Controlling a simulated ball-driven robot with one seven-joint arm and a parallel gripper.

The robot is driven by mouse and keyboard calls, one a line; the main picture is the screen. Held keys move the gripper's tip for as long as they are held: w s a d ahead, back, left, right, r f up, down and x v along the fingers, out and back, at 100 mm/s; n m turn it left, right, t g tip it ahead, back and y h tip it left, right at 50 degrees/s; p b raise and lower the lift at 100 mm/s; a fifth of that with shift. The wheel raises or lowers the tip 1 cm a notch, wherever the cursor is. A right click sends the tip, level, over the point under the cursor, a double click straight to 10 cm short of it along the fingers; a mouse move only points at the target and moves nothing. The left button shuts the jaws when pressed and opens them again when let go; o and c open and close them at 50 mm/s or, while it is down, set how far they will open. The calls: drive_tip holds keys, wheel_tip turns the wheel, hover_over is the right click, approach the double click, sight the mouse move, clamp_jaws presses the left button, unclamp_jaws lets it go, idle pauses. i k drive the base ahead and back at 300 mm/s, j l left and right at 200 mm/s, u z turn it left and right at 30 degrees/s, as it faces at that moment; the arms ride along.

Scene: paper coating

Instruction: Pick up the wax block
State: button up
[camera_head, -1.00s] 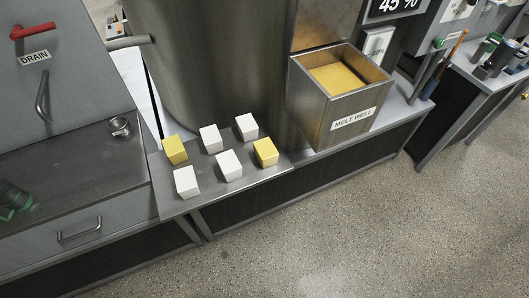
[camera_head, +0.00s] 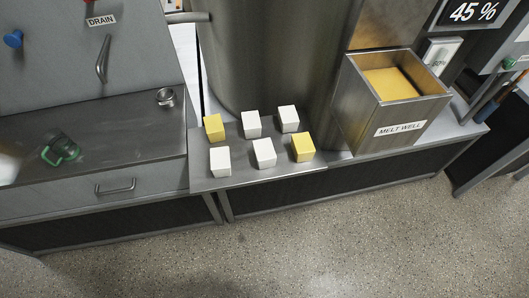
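Several wax blocks sit in two rows on a metal ledge (camera_head: 275,174) in front of a large metal tank. Two are yellow: one yellow block (camera_head: 214,127) at the back left and one yellow block (camera_head: 302,147) at the front right. The others are white: a white block (camera_head: 251,124) at the back middle, a white block (camera_head: 288,119) at the back right, a white block (camera_head: 220,161) at the front left and a white block (camera_head: 264,153) at the front middle. They stand apart from one another. My gripper is not in view.
The melt well (camera_head: 390,110), a metal box with yellow wax inside, stands right of the blocks. The tank (camera_head: 270,50) rises behind them. A counter (camera_head: 100,132) at the left holds a small metal cup (camera_head: 165,97) and a green-rimmed item (camera_head: 62,151). The speckled floor (camera_head: 330,240) in front is clear.

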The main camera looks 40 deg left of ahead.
sight(266, 154)
drive_tip(key=u, duration=1.25)
drive_tip(key=i+j+u, duration=0.35)
drive_tip(key=i+j, duration=0.4)
drive_tip(key=j, duration=0.15)
